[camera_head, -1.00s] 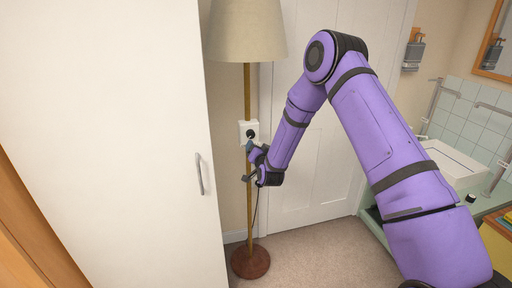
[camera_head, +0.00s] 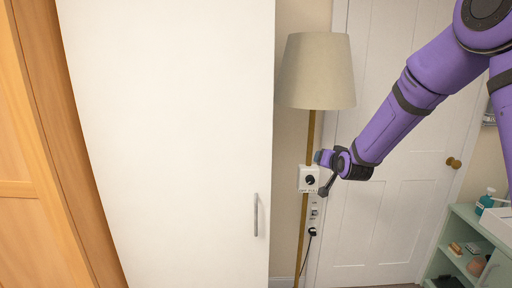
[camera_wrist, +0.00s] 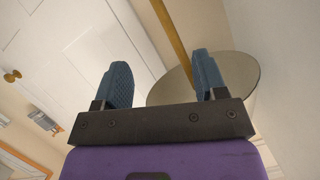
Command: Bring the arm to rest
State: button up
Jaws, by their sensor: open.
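My arm (camera_head: 395,125) is purple with dark bands and reaches in from the right, in front of the white door. My gripper (camera_head: 322,172) is beside the lamp pole, close to a white box with a dark round knob (camera_head: 309,180). In the wrist view the two blue-grey fingers (camera_wrist: 163,82) stand apart with nothing between them. The floor lamp has a beige shade (camera_head: 317,70) above my gripper and a brass pole (camera_head: 304,222). I cannot tell whether a finger touches the pole or the box.
A tall white cabinet (camera_head: 170,140) with a grey handle (camera_head: 256,215) fills the left middle. An orange wooden piece (camera_head: 25,150) stands at far left. The white door (camera_head: 400,200) has a brass knob (camera_head: 454,163). A green shelf unit (camera_head: 445,262) stands at lower right. A wall socket (camera_head: 314,212) has a cord.

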jog(key=s+d+r+n+g, duration=0.1)
jog(key=s+d+r+g, duration=0.1)
jog(key=s+r, duration=0.6)
jog(key=s+d+r+n+g, duration=0.15)
jog(key=s+r, duration=0.35)
jog(key=s, duration=0.7)
jog(key=s+d+g, duration=0.1)
jog(key=s+g, duration=0.1)
jog(key=s, duration=1.1)
jog(key=s+d+g+h, duration=0.1)
jog(key=s+d+g, duration=0.1)
jog(key=s, duration=1)
jog(key=shift+s+r+g, duration=0.3)
jog(key=shift+s+g, duration=0.1)
jog(key=shift+g, duration=0.25)
jog(key=shift+n, duration=0.25)
dwell(0.4)
